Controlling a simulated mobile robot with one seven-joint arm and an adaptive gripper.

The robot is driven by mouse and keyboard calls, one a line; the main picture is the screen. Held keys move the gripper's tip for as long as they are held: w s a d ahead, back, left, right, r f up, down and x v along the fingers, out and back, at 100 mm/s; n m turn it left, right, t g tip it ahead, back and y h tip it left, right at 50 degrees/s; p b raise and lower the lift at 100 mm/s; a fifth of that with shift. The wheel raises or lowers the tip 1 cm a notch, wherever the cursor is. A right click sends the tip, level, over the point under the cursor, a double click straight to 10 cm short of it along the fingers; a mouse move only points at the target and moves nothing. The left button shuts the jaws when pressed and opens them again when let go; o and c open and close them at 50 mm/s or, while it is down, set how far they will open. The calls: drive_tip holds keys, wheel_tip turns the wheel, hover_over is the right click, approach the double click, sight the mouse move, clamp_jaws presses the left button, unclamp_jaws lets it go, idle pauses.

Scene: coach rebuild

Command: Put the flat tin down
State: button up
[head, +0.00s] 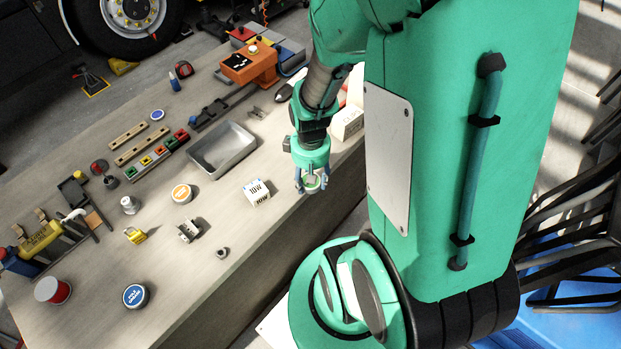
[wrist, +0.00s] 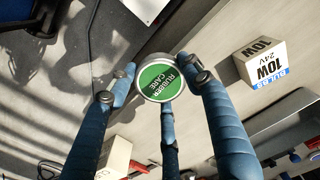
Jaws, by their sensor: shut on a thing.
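A flat round tin (wrist: 160,82) with a green "RUBBER CARE" label and a silvery rim is held between the blue fingers of my gripper (wrist: 158,86). In the head view my gripper (head: 311,182) points down, shut on the tin (head: 313,183). It appears over the bench's right-hand edge, with the floor visible past that edge in the wrist view. The height of the tin above the bench (head: 225,255) is hard to tell. The tin's underside is hidden.
A white "10W" box (head: 256,192) stands left of my gripper. A metal tray (head: 222,150) lies farther back. An orange-labelled tin (head: 182,193), a blue-labelled tin (head: 135,295) and a small nut (head: 222,252) are on the bench. Bare wood shows between the box and the nut.

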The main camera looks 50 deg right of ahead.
drive_tip(key=shift+w, duration=0.15)
drive_tip(key=w+r, duration=0.3)
drive_tip(key=w, duration=1.4)
drive_tip(key=shift+a+r+p, duration=0.15)
drive_tip(key=shift+a+p, duration=0.15)
drive_tip(key=shift+p, duration=0.15)
drive_tip(key=shift+m, duration=0.4)
drive_tip(key=w+a, duration=0.2)
drive_tip(key=w, duration=0.3)
drive_tip(key=w+a+r, duration=0.1)
drive_tip(key=w+a, duration=0.1)
drive_tip(key=w, duration=0.4)
drive_tip(key=w+a+r, duration=0.1)
drive_tip(key=w+a, duration=0.2)
drive_tip(key=w, duration=0.2)
drive_tip(key=shift+w+a+r+p, duration=0.1)
drive_tip(key=shift+w+r+p, duration=0.05)
drive_tip(key=shift+w+p, duration=0.2)
drive_tip(key=shift+s, duration=0.1)
hover_over(223, 152)
drive_tip(key=shift+f, duration=3.1)
drive_tip(key=shift+f, duration=0.15)
drive_tip(key=shift+f+b, duration=0.4)
drive_tip(key=shift+f, duration=1.35)
drive_tip(key=shift+f, duration=0.15)
